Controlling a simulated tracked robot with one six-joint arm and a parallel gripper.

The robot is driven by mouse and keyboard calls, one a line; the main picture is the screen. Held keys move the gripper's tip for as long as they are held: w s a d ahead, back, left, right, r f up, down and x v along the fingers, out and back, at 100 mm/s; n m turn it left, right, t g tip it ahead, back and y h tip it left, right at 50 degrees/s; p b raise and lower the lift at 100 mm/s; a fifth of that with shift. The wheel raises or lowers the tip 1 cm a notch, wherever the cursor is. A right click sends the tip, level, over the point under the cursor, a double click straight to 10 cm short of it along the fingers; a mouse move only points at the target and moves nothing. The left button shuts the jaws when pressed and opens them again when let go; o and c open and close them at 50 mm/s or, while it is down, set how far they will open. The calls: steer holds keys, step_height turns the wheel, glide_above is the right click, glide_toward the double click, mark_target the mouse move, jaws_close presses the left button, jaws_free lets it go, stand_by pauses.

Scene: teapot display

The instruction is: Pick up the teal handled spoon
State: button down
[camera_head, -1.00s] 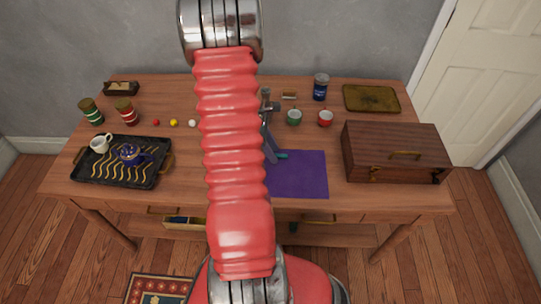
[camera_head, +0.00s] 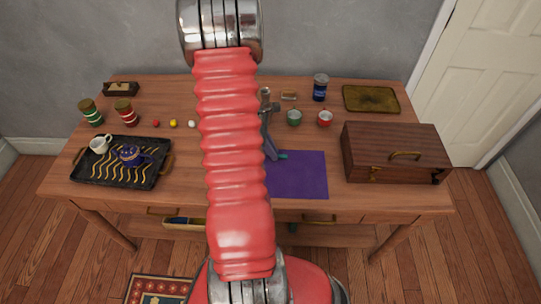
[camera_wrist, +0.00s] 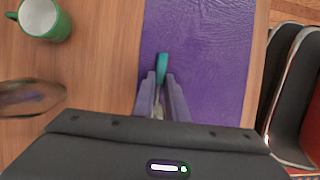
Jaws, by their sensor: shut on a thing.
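The spoon's teal handle (camera_wrist: 162,68) sticks out past my fingertips in the wrist view, over the purple mat (camera_wrist: 205,50). The teal end (camera_head: 283,156) also shows in the head view, at the mat's upper left. My gripper (camera_wrist: 160,82) is shut on the spoon, with one finger on each side of the handle. A pale part of the spoon shows between the fingers; the rest is hidden. I cannot tell whether the spoon touches the mat. In the head view my gripper (camera_head: 273,156) is partly hidden by my arm.
A wooden box (camera_head: 397,153) stands right of the mat. Green (camera_head: 294,117) and red (camera_head: 325,118) mugs and a blue canister (camera_head: 320,88) stand behind it. A black tray (camera_head: 85,180) holds a blue teapot (camera_head: 130,154) and a white cup (camera_head: 100,144) at the left.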

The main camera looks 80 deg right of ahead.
step_height(320, 180, up, 10)
stand_by(0.7)
stand_by(0.4)
